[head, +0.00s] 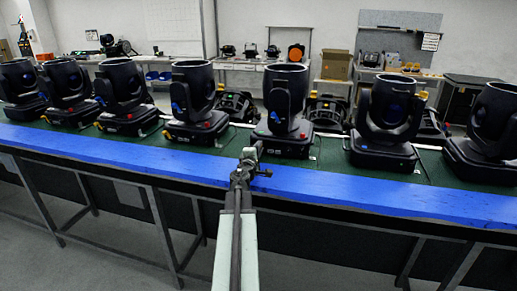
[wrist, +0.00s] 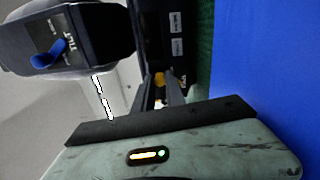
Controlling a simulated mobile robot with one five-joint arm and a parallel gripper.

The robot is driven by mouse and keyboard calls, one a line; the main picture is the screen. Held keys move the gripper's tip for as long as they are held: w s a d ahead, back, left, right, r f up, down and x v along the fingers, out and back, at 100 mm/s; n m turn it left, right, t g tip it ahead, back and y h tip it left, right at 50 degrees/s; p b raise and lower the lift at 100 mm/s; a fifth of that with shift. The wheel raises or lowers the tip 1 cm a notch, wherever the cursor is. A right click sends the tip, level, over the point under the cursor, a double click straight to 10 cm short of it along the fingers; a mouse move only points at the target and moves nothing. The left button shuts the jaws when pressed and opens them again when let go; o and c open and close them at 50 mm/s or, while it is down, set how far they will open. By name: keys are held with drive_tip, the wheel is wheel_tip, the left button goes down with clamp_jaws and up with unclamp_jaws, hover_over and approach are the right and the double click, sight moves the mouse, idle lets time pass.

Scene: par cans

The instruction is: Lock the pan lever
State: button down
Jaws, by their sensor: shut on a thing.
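The black moving-head light (head: 284,92) stands upright on the table in front of me in the head view. Its base (wrist: 166,35), with small white labels, and its yoke arm with a blue tilt lever (wrist: 47,55) show in the wrist view. The small yellow-orange pan lever (wrist: 159,79) is at the base edge, partly hidden by the fingers. My gripper (wrist: 163,92) is shut on the pan lever, with its fingers on both sides. In the head view my gripper (head: 256,148) reaches the front left of this light's base, and the lever is hidden there.
Similar lights stand in a row on both sides, the nearest at left (head: 192,95) and right (head: 389,115). A blue strip (head: 330,187) runs along the table's front edge over a dark green top. Shelves and a cardboard box (head: 336,64) are far behind.

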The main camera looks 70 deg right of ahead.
idle(0.4)
drive_tip(key=c, duration=1.4)
unclamp_jaws()
drive_tip(key=shift+a, duration=0.1)
